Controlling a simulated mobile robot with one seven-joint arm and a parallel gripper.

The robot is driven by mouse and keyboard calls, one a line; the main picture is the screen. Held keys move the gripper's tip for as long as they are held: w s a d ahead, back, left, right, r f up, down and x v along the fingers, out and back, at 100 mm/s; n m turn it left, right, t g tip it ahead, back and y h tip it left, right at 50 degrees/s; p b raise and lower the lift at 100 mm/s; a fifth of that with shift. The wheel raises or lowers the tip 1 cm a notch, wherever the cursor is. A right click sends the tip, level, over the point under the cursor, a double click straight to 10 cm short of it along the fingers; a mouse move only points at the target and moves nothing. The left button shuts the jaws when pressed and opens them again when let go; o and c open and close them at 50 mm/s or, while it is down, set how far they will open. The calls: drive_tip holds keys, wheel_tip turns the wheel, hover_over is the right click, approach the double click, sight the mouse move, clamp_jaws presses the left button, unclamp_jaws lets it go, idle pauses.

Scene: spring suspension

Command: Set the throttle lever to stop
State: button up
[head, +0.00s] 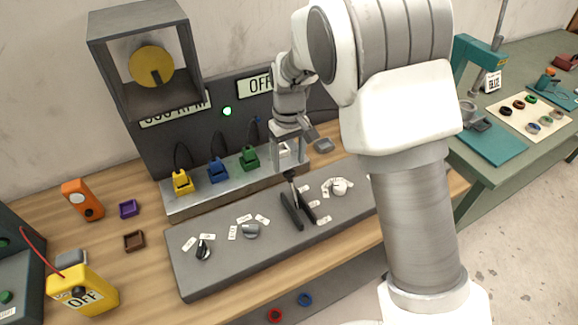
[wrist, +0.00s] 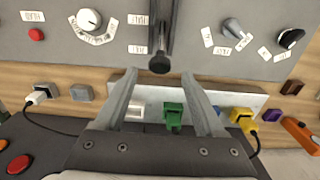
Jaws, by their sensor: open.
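The throttle lever is a dark lever with a round black knob (wrist: 160,64). In the head view the lever (head: 292,189) rises from a slot between two black rails on the grey sloping panel, its knob end toward the back. My gripper (wrist: 158,75) is open in the wrist view, with one finger on each side below the knob. The knob lies about between the fingertips, apart from both. In the head view, my gripper's fingers are hard to make out near the lever.
Rotary knobs (head: 250,231) flank the lever on the panel (head: 205,275). Behind it are yellow, blue and green plugs (head: 249,158) and a white block. A yellow "OFF" device (head: 82,290) stands at the front left. A green light (head: 227,112) glows on the back board.

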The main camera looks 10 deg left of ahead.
sight(289, 172)
drive_tip(key=shift+f, duration=1.7)
clamp_jaws()
